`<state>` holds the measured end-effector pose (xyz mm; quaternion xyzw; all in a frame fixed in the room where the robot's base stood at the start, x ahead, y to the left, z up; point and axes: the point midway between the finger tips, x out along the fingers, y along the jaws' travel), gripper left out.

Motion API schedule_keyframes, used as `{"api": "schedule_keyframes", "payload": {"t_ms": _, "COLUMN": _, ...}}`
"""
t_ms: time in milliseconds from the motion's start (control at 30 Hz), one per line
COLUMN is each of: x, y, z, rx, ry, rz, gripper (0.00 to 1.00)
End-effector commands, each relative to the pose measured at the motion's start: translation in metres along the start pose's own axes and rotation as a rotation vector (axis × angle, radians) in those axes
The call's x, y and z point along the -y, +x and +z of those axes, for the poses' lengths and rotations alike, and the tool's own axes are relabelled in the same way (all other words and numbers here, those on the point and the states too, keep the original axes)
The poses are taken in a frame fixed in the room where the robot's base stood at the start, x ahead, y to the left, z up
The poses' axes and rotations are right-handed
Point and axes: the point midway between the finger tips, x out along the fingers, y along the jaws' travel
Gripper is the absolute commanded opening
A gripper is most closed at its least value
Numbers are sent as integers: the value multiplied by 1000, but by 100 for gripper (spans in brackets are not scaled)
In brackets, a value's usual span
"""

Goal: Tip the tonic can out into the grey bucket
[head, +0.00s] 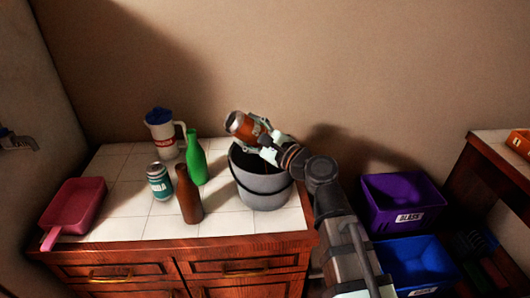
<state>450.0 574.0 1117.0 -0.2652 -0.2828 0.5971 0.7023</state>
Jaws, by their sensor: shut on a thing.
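The tonic can (245,127), orange-brown with a silver end, is held in my gripper (262,140) above the grey bucket (264,188). The can is tilted, its silver end toward the upper left. My gripper is shut around it; its label is too small to read surely. The bucket stands upright on the white tiled counter, with a dark handle across its front. My gripper covers part of its opening, and its inside is mostly hidden. I cannot see anything pouring from the can.
Left of the bucket stand a green bottle (195,160), a brown bottle (188,196), a teal can (159,183) and a white jug (163,135) with a blue lid. A pink scoop (76,203) lies far left. Purple (402,205) and blue (416,264) bins stand right, below the counter.

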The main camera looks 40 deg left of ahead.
Motion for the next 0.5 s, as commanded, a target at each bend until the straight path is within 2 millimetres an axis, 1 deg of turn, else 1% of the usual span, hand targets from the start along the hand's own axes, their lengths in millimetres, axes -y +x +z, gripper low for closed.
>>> {"api": "schedule_keyframes", "payload": {"t_ms": 500, "x": 3, "y": -1, "z": -1, "rx": 17, "ry": 59, "rz": -24, "gripper": 24}}
